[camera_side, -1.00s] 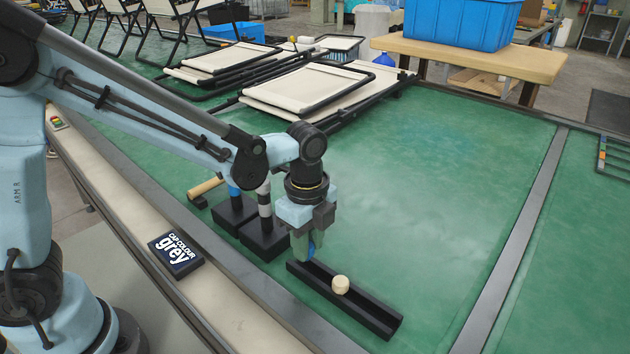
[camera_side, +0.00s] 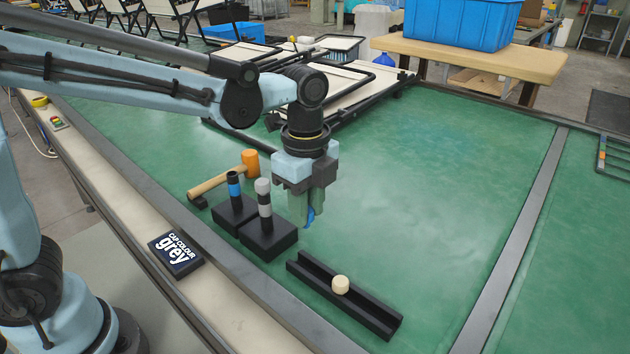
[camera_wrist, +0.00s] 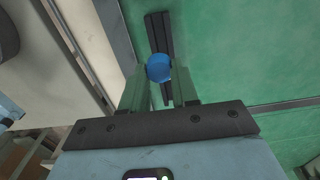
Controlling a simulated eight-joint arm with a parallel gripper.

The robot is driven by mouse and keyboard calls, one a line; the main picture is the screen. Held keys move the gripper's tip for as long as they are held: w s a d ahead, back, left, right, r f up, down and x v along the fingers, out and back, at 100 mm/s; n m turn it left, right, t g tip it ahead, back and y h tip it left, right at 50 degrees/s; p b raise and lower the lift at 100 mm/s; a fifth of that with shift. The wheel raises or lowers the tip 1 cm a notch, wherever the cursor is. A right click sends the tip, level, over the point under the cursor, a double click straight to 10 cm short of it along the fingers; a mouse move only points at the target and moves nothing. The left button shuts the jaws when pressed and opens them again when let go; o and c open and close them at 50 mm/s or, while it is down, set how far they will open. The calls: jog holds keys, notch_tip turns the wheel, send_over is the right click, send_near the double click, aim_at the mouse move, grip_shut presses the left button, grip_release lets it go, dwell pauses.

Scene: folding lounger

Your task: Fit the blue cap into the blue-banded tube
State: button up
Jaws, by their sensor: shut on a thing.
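My gripper (camera_side: 305,215) is shut on the blue cap (camera_side: 310,217), which shows partly between the fingers in the side view. The wrist view shows the cap (camera_wrist: 158,68) held at the fingertips of my gripper (camera_wrist: 160,80). The cap is in the air, to the right of both tubes. The blue-banded tube (camera_side: 234,186) stands upright in a black block (camera_side: 234,212), dark with a blue band. I cannot see into its top end.
A grey-banded tube (camera_side: 264,200) stands in another black block (camera_side: 268,238), between my gripper and the blue-banded tube. A mallet (camera_side: 222,180) lies behind them. A black channel (camera_side: 370,308) holds a cream cap (camera_side: 340,284). A sign (camera_side: 176,253) reads "CAP COLOUR grey".

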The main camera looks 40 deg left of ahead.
notch_tip(320, 180, up, 13)
jog(key=w+a+n, duration=0.1)
jog(key=a+n, duration=0.5)
jog(key=a, duration=1.5)
jog(key=shift+a+f, duration=0.15)
jog(key=shift+f, duration=1.1)
jog(key=shift+a+f, duration=0.15)
jog(key=shift+f, duration=1.1)
jog(key=shift+f, duration=0.15)
jog(key=shift+f, duration=2.75)
